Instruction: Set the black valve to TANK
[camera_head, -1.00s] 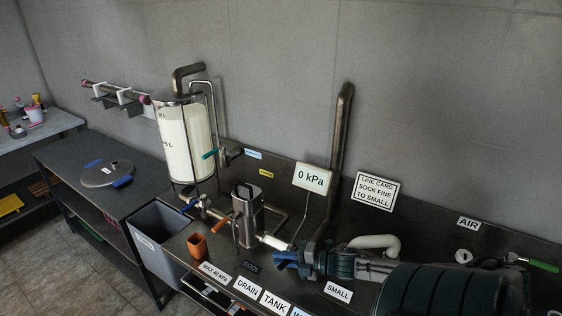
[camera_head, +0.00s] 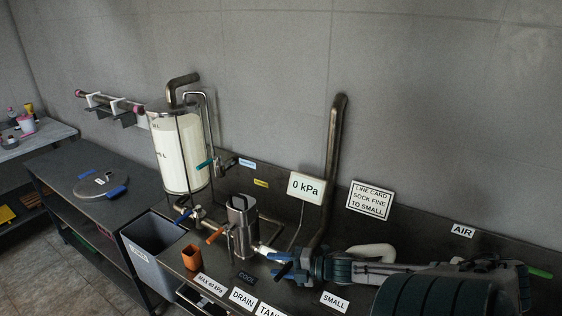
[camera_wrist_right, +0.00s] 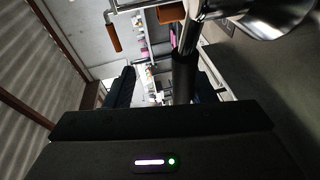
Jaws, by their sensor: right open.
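The black valve's handle (camera_wrist_right: 184,75) shows in the right wrist view as a black grip on a metal rod. It lies between the two fingers of my open right gripper (camera_wrist_right: 164,90), nearer the right finger; I cannot tell whether it touches. In the head view my right gripper (camera_head: 284,264) is low over the bench, fingers pointing left, and the black handle cannot be made out there. The TANK label (camera_head: 269,311) is cut by the bottom edge, below the gripper. The DRAIN label (camera_head: 242,298) is left of it. My left gripper is not in view.
An orange-handled valve (camera_head: 215,235) stands beside a steel pump body (camera_head: 242,217), left of the gripper. A pipe (camera_head: 334,165) rises behind my right arm. The gauge (camera_head: 306,187) reads 0 kPa.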

